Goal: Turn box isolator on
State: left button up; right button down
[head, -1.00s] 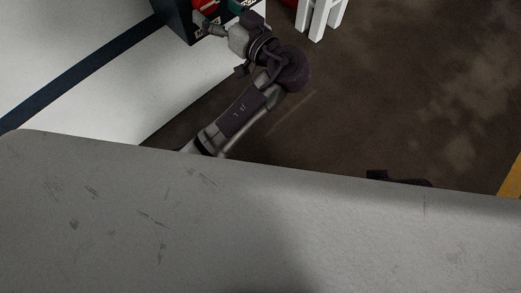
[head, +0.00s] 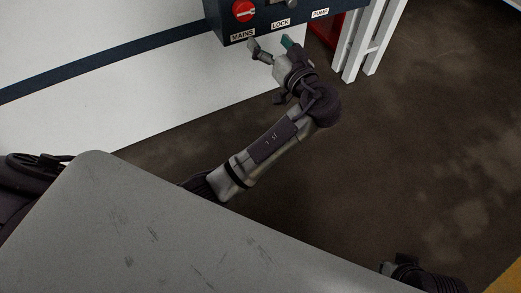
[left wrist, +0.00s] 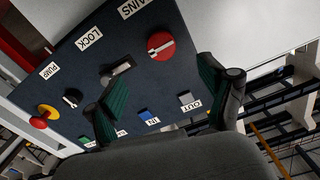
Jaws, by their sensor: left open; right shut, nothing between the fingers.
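A dark control box (head: 300,22) is on the white machine at the top of the head view. Its red round switch (head: 244,10) with a pale bar handle sits above the MAINS label; the bar lies roughly level. The left wrist view shows the red switch (left wrist: 160,45) too, apart from the fingers. My left gripper (head: 270,46) is open and empty, with its fingertips near the box's lower edge. In the left wrist view its two green-padded fingers (left wrist: 164,95) stand spread before the panel. My right gripper (head: 388,268) is shut and partly hidden at the lower right.
The panel also carries a LOCK switch (left wrist: 117,72), a PUMP switch (left wrist: 72,97), a red-yellow stop button (left wrist: 43,115) and blue (left wrist: 145,115) and grey (left wrist: 185,97) buttons. White legs (head: 372,40) stand right of the box. Open floor (head: 400,150) lies below.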

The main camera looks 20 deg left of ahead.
pick_arm(q)
jog(key=s+f+m+g+h+p, duration=0.3)
jog(key=f+m+h+p, duration=0.6)
jog(key=f+p, duration=0.8)
jog(key=s+f+m+g+h+p, duration=0.1)
jog(key=s+f+m+g+p, duration=0.1)
jog(key=s+f+p, duration=0.4)
jog(key=s, duration=0.3)
jog(key=shift+d+p, duration=0.3)
jog(key=shift+d, duration=0.1)
jog(key=shift+s, duration=0.1)
